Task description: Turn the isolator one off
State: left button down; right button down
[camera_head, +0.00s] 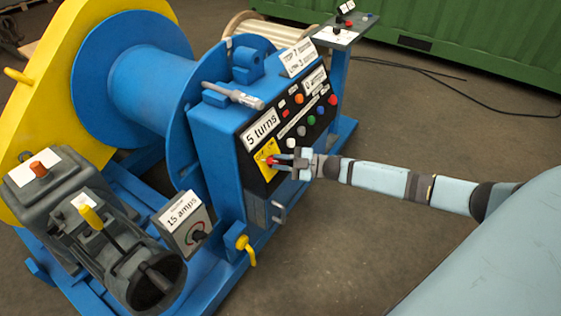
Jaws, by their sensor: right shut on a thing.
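A blue control box (215,125) stands on the blue machine frame. Its black front panel (270,125) carries several coloured buttons and labels, one reading "5 turns". The isolator (266,156), a red switch on a yellow plate, sits at the panel's lower left corner. My right gripper (276,161) reaches in from the right and is shut on the red isolator switch. The fingers partly cover the switch, so I cannot tell its exact angle. My left gripper is not in view.
A large blue drum (140,75) and a yellow guard (60,60) stand at the left. A grey motor (110,240) and a "15 amps" box (185,222) are at the lower left. A small blue stand (340,70) is behind. Open floor lies at the right.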

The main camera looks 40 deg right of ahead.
jog(key=c, duration=1)
grip_release()
jog(key=shift+c, duration=0.2)
jog(key=p+v, duration=0.1)
jog(key=v, duration=1.2)
jog(key=shift+s+d, duration=0.3)
